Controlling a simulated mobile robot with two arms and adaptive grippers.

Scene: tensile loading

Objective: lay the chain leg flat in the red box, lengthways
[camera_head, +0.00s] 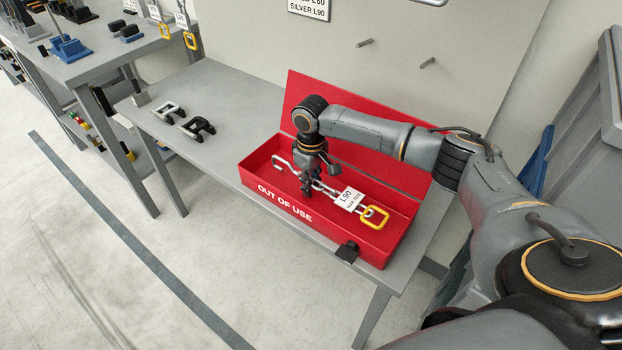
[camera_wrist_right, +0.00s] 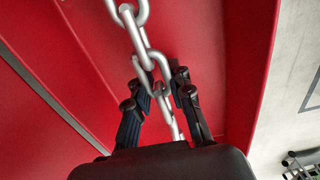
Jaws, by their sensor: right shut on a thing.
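The red box (camera_head: 262,164) stands open on the grey table, its lid raised at the back and "OUT OF USE" on its front wall. The chain leg (camera_head: 326,189) stretches lengthways over the box's inside, with a silver hook at its left end, a white L90 tag and a yellow link at its right end. My right gripper (camera_head: 307,192) points down into the box and is shut on the chain. In the right wrist view, silver links (camera_wrist_right: 146,58) run between the fingers (camera_wrist_right: 160,88). Whether the chain touches the floor all along is unclear. My left gripper is not in view.
Two small brackets, one light (camera_head: 168,112) and one dark (camera_head: 198,128), lie on the table left of the box. A black block (camera_head: 347,252) sits at the box's front right. Pegs (camera_head: 427,63) stick out of the wall behind. A second bench (camera_head: 110,57) stands at the upper left.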

